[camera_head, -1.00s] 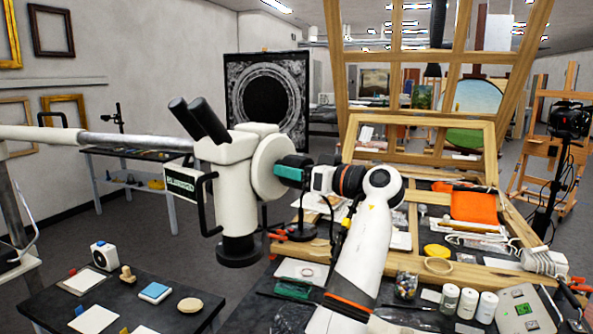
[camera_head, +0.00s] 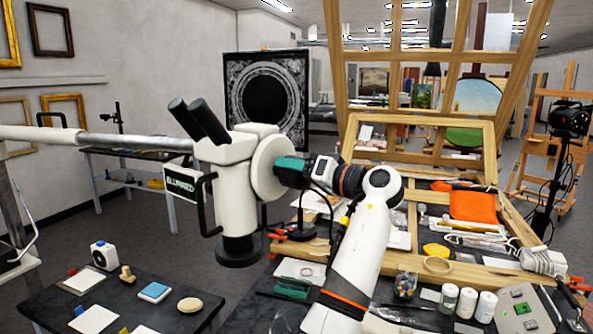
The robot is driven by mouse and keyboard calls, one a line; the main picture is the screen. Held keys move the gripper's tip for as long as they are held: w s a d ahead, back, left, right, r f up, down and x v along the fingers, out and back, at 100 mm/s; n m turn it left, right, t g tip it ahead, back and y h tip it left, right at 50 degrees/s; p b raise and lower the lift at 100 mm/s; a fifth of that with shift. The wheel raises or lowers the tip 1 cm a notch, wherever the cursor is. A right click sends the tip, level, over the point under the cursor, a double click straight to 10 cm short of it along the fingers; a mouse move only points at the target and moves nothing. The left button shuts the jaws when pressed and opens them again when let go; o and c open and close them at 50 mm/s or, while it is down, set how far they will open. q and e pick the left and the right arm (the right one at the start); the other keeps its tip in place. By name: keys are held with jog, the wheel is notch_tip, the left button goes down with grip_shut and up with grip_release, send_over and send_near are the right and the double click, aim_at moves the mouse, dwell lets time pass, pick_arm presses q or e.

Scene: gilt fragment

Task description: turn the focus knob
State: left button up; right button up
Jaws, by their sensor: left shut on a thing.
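The white microscope (camera_head: 236,190) with black eyepieces stands at centre left on a boom. A label on its side (camera_head: 180,186) reads "BLURRED". A large pale round disc (camera_head: 264,165) sits on its right side. My left gripper (camera_head: 284,172) reaches this side from the right, with teal and black parts next to the disc. It is shut on the focus knob, which the gripper mostly hides. My right gripper is not in view.
A dark table (camera_head: 40,312) with small items stands at lower left. A cluttered workbench with an orange cloth (camera_head: 473,206), white jars (camera_head: 467,303) and a wooden frame (camera_head: 423,133) fills the right. A dark ring-patterned panel (camera_head: 267,95) stands behind the microscope.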

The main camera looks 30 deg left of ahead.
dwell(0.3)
pick_arm(q)
jog(key=o, duration=1)
jog(key=shift+d, duration=0.3)
jog(key=d+b, duration=0.1)
jog(key=d, duration=0.2)
jog(key=d+b, duration=0.2)
jog(key=d, duration=0.2)
jog(key=d+b, duration=0.2)
jog(key=d, duration=0.2)
jog(key=shift+s+d+r, duration=0.1)
jog(key=shift+s+d, duration=0.15)
